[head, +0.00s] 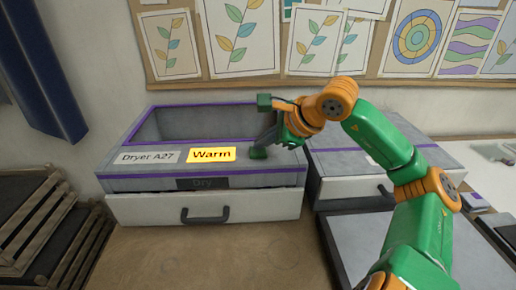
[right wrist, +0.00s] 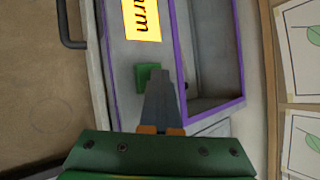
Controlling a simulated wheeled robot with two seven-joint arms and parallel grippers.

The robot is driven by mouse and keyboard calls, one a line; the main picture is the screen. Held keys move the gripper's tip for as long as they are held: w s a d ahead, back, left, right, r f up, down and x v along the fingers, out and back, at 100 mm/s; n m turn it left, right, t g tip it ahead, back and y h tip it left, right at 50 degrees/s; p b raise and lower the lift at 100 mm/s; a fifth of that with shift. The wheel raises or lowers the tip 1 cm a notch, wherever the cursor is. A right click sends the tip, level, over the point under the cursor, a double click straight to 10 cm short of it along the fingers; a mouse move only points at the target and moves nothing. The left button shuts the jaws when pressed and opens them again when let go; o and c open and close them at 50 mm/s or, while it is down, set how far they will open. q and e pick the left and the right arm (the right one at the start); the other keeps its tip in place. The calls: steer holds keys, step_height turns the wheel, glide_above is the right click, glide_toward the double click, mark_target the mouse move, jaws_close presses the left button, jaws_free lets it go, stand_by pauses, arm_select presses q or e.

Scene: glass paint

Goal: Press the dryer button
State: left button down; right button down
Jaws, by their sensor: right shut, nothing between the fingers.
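The dryer (head: 125,180) is a grey box with purple edging, labelled "Dryer A27", on the table at the centre left in the head view. A lit yellow "Warm" panel (head: 211,155) is on its top. The green button (head: 258,153) is right of that panel; it also shows in the right wrist view (right wrist: 143,76). My right gripper (head: 262,146) is shut and empty, pointing down with its fingertips right at the button. In the right wrist view the fingers (right wrist: 158,82) overlap the button's edge; I cannot tell whether they touch it. My left gripper is not in view.
The dryer's front drawer (head: 150,208) is closed and has a dark handle (head: 205,214). A second grey unit (head: 345,160) stands close on the right. Wooden racks (head: 35,215) stand at the left. The brown tabletop (head: 200,258) in front is clear.

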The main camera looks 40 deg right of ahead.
mark_target(263, 152)
steer(key=shift+r, duration=0.1)
steer(key=shift+r+p, duration=0.7)
steer(key=shift+r, duration=0.1)
step_height(263, 152, up, 5)
steer(key=p, duration=0.4)
steer(key=shift+r, duration=0.15)
stand_by(0.4)
